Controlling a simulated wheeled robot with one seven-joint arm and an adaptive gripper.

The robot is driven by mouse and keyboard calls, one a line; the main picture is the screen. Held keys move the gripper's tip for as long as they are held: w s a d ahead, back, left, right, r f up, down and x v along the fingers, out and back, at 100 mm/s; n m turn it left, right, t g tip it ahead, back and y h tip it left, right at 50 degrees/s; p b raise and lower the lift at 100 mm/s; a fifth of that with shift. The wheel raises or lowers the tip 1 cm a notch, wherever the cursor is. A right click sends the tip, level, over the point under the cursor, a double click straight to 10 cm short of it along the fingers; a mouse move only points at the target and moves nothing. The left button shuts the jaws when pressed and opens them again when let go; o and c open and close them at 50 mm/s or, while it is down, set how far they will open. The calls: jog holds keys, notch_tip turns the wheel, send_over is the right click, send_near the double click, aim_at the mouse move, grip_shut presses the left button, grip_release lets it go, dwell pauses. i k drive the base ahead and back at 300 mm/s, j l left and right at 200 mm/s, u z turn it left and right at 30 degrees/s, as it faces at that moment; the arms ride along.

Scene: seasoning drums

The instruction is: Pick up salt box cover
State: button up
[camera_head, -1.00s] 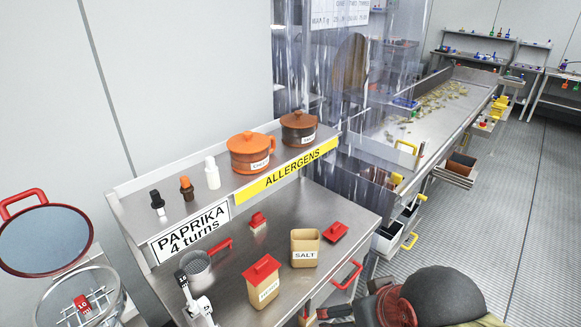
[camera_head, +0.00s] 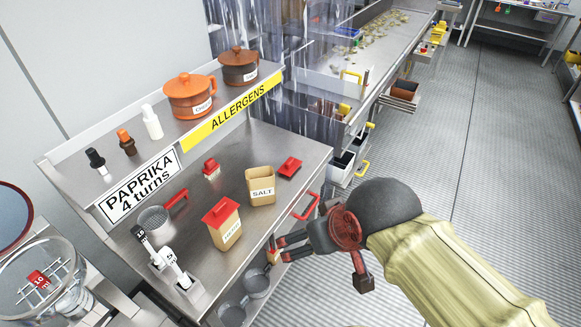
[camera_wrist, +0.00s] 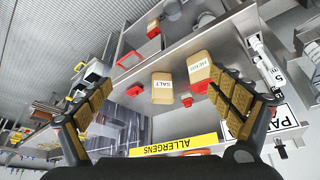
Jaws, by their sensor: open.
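The salt box cover (camera_head: 289,167) is a small red lid lying on the steel table to the right of the open tan salt box (camera_head: 262,188). In the wrist view the cover (camera_wrist: 134,90) lies left of the salt box (camera_wrist: 162,88). My gripper (camera_head: 322,265) is open and empty, in front of the table's right end and apart from the cover. Its spread fingers show on both sides of the wrist view.
A second tan box with a red lid (camera_head: 222,225) stands left of the salt box. Another small red lid (camera_head: 211,168) lies behind. A red handle (camera_head: 306,206) sticks out at the table's front edge. The shelf (camera_head: 180,148) holds pots and bottles.

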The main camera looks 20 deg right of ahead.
aim_at(288, 168)
jog(key=i+j+z, duration=0.15)
jog(key=i+z, duration=0.2)
jog(key=i+j+z, duration=0.35)
jog(key=i, duration=0.15)
